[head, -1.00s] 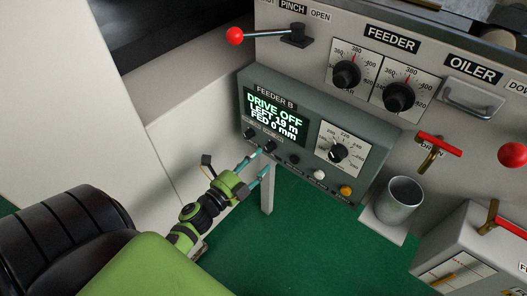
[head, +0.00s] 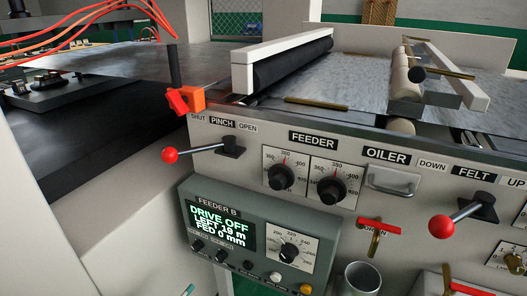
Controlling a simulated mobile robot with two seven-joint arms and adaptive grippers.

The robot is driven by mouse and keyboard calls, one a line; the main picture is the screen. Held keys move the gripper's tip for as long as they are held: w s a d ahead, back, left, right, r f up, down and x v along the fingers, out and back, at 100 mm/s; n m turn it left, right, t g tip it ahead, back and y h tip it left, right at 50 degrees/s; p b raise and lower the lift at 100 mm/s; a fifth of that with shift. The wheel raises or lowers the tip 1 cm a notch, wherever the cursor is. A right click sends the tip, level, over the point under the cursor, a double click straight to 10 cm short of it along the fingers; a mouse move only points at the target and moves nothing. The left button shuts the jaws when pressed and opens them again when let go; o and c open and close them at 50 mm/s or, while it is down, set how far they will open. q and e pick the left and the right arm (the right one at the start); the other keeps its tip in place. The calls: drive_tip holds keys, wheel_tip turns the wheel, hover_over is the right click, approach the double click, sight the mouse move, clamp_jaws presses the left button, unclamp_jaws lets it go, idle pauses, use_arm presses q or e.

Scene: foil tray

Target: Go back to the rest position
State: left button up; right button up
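Only a teal fingertip, likely of my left gripper (head: 188,290), shows at the bottom edge of the head view, below the feeder control box (head: 262,240). The rest of that gripper is out of the picture, so its opening cannot be told. My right gripper is not in view. The control box display reads "DRIVE OFF, LEFT 19 m, FED 0 mm".
A pinch lever (head: 200,151) with a red knob sticks out from the machine front. A felt lever (head: 462,219) stands at the right. Below are a red-handled valve (head: 377,230) and a metal cup (head: 360,279). Foil (head: 375,78) lies on top.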

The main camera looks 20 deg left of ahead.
use_arm(q)
drive_tip(key=s+d+f+n+g, duration=0.2)
drive_tip(key=d+f+n+g, duration=0.15)
drive_tip(key=f, duration=0.75)
drive_tip(key=s+d+f+n+g+y, duration=0.1)
drive_tip(key=s+d+f+n+g, duration=0.3)
drive_tip(key=f, duration=0.6)
drive_tip(key=s+f+n+g, duration=0.1)
drive_tip(key=f+n+g, duration=0.1)
drive_tip(key=f+n, duration=0.65)
drive_tip(key=s+d+f+g, duration=0.2)
drive_tip(key=s+f+g, duration=0.1)
drive_tip(key=s+f, duration=0.5)
drive_tip(key=s+r+g+p, duration=0.2)
drive_tip(key=s+r+p, duration=0.2)
drive_tip(key=s+p, duration=0.2)
drive_tip(key=s+r+g+p, duration=0.2)
drive_tip(key=s+r+p, duration=0.2)
drive_tip(key=s+p, duration=0.3)
drive_tip(key=shift+s+a+y, duration=0.3)
drive_tip(key=shift+s, duration=0.4)
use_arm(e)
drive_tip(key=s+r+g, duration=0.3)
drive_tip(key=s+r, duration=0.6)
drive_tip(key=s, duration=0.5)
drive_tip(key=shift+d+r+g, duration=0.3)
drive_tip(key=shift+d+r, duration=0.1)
